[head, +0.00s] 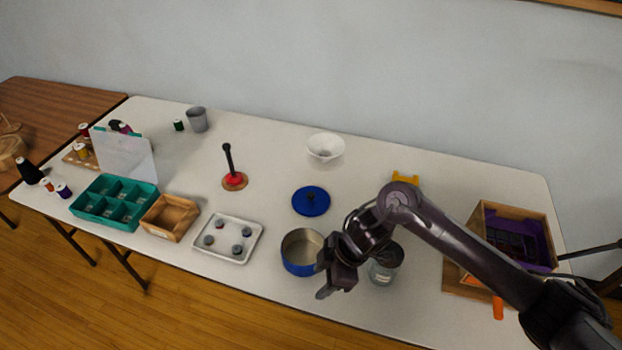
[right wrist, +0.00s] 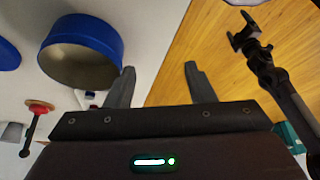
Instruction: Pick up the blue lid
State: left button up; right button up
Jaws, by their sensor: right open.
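The blue lid (head: 311,208) lies flat on the white table in the head view, with a dark knob at its middle. A blue piece at the left edge of the right wrist view (right wrist: 6,54) looks like the same lid. The blue pot (head: 296,268) stands open nearer the front edge; it also shows in the right wrist view (right wrist: 112,40). My right gripper (head: 321,281) is open and empty, just right of the pot and nearer the front than the lid.
A glass jar (head: 383,274) stands beside my right wrist. A white bowl (head: 325,148) is behind the lid, and a red-based post (head: 234,181) is left of it. A metal tray (head: 228,254) lies front left; a wooden box (head: 480,215) is right. Bare table surrounds the lid.

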aim_at(308, 201)
jog(key=i, duration=1.1)
